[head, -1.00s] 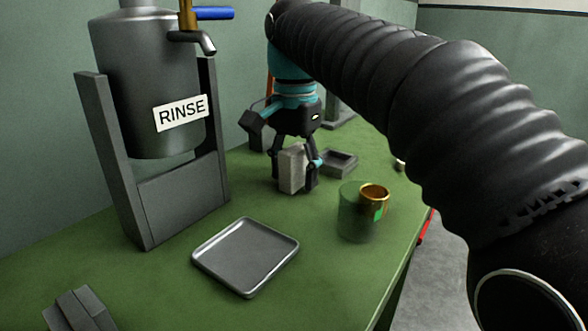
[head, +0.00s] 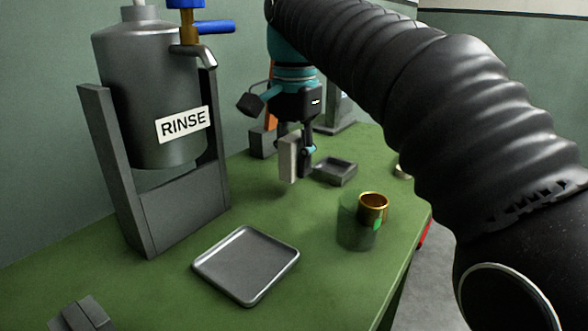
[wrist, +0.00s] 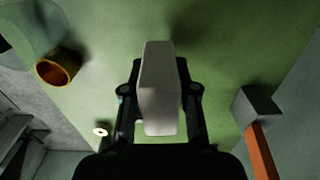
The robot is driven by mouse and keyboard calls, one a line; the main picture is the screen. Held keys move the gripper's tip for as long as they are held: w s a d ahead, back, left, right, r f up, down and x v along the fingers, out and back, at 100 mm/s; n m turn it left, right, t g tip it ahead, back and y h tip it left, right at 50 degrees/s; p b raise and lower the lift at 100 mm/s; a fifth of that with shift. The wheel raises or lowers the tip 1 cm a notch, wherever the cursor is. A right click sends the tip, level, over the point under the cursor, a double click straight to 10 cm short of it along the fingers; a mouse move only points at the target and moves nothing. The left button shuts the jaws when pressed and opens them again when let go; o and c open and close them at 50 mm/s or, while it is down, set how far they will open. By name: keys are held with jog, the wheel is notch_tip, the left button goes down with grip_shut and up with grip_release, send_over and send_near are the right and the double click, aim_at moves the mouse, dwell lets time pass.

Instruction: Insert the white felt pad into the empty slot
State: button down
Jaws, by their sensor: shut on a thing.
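The white felt pad (head: 288,159) is a pale upright block, also showing large in the wrist view (wrist: 159,85). My gripper (head: 297,160) points down and is shut on it, with one finger on each side in the wrist view (wrist: 160,95). The pad hangs a little above the green table, over a soft shadow. A small dark grey square holder (head: 347,178) with an open, empty-looking recess stands just right of the pad. I cannot tell whether this recess is the slot; no other slot is clear.
A shallow grey tray (head: 246,296) lies in front. An orange handle (wrist: 263,150) rises from a grey block (wrist: 258,104).

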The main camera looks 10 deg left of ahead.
jog(key=s+d+r, duration=0.1)
jog(key=d+r, duration=0.6)
jog(key=d, duration=0.4)
jog(key=shift+d+r+p, duration=0.2)
jog(key=shift+d+p, duration=0.1)
jog(key=shift+d, duration=0.05)
jog(key=shift+s, duration=0.15)
